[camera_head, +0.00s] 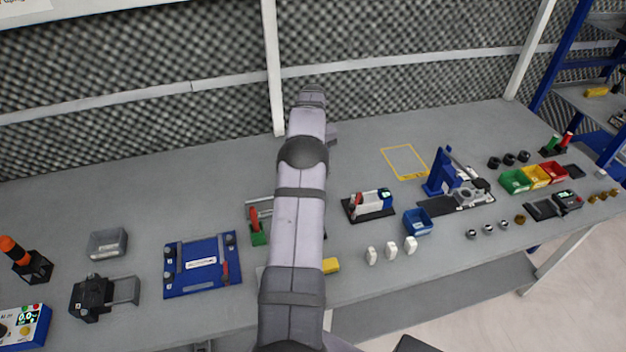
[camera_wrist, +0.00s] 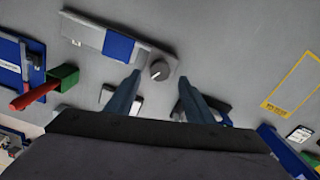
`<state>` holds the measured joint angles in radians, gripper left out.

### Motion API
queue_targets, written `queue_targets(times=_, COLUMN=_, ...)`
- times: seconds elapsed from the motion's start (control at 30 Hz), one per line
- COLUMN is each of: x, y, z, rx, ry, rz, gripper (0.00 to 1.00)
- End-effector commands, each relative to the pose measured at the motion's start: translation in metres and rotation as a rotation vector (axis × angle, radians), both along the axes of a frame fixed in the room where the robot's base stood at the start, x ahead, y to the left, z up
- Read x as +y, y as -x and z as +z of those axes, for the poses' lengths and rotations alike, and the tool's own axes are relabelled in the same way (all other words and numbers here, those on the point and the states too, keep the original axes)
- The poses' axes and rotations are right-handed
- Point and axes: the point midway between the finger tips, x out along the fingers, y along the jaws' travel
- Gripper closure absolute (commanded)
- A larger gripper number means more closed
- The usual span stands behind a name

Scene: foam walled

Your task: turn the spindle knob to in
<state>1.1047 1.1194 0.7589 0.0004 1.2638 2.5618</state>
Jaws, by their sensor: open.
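The spindle knob (camera_wrist: 159,70) is round and dark with a pale pointer line. It sits at the right end of a long grey panel (camera_wrist: 88,33) with a blue section, in the wrist view. My gripper (camera_wrist: 158,79) is open, its two dark fingers on either side of the knob in the picture, with gaps to it. I cannot tell whether the fingertips are down at the knob's height. In the head view my arm hides the knob and gripper; a pale bar just left of the arm looks like part of the panel.
A green block with a red handle (camera_head: 257,223) stands left of my arm, close to the panel. A blue board (camera_head: 203,287) lies further left. A red-and-white device (camera_head: 369,204) and a blue bin (camera_head: 418,222) stand to the right. The bench behind is mostly clear.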

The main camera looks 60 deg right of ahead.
Motion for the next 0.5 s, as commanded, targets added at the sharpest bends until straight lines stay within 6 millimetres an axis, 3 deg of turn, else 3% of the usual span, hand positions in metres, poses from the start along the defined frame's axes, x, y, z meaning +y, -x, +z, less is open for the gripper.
queue_targets(times=0.3, x=0.001, y=0.000, z=-0.034, rx=0.001, ry=-0.002, rz=0.001, gripper=0.52)
queue_targets(times=0.5, x=0.000, y=0.000, z=-0.041, rx=0.000, ry=0.001, rz=0.002, gripper=0.52)
